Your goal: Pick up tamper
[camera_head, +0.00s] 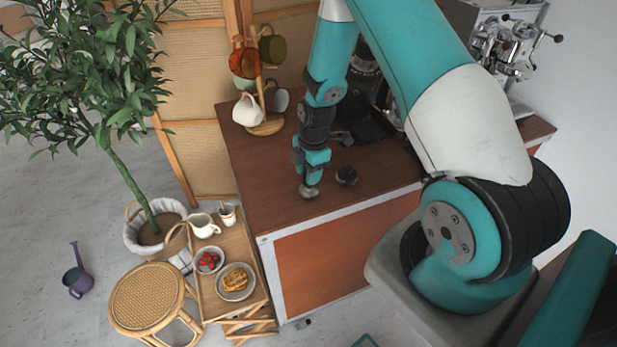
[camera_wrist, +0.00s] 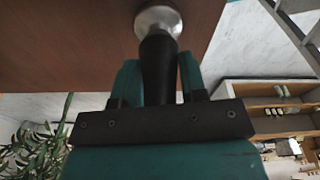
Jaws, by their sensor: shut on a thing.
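The tamper has a round silver base (camera_head: 309,191) and a black handle; it also shows in the wrist view (camera_wrist: 158,58). My gripper (camera_head: 312,178) points down at the front left of the wooden counter, with its fingers closed on the handle. In the wrist view the teal fingertips (camera_wrist: 158,78) are on both sides of the black handle, and the silver base sticks out beyond them. I cannot tell whether the base touches the counter or is just above it.
A small round black object (camera_head: 347,176) stands just right of the tamper. A mug tree (camera_head: 265,125) with several cups is at the counter's back left. The espresso machine (camera_head: 503,50) is at the back right. A low tray table (camera_head: 213,300) stands left of the counter.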

